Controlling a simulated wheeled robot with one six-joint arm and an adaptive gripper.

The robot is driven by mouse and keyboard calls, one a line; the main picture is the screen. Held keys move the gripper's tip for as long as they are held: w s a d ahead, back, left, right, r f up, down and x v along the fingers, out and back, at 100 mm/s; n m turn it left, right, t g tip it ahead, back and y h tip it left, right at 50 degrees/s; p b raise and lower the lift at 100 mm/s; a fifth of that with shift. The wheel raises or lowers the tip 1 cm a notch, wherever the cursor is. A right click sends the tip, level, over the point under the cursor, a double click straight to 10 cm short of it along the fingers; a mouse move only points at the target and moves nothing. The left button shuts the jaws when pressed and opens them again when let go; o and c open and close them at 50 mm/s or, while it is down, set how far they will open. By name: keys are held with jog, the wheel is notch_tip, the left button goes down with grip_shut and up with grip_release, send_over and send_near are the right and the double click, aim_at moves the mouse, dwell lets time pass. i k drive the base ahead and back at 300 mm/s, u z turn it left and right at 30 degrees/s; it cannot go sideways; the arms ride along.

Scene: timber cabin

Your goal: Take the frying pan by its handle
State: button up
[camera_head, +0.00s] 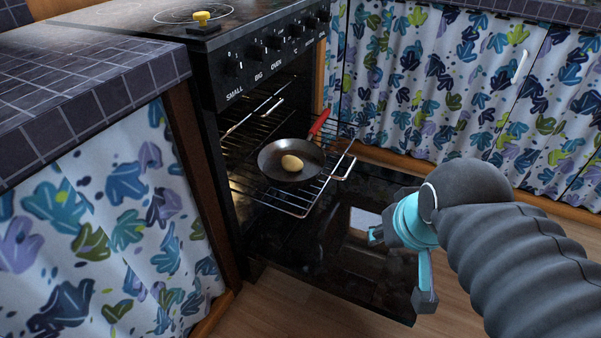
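The frying pan (270,165) is dark and round, and rests on the pulled-out oven rack (291,211). Its red handle (319,124) points up and to the right, away from me. A yellowish, egg-shaped item (292,163) lies in the pan. My gripper (399,268) is to the right of and below the pan in the picture, over the lowered oven door. Its turquoise fingers are spread wide apart with nothing between them. It is clear of the pan and the handle.
The oven door (345,275) is folded down, dark and glossy. The oven body (262,60) with knobs stands behind the rack. A tiled counter (80,95) with a leaf-patterned curtain is at left. Curtained cabinets (440,85) stand behind. Wooden floor (275,305) is free in front.

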aim_at(269, 160)
jog(key=k, duration=0.25)
jog(key=z, duration=1.95)
jog(key=i, duration=2.55)
jog(key=u, duration=3.55)
jog(key=i, duration=0.45)
jog(key=u, duration=0.05)
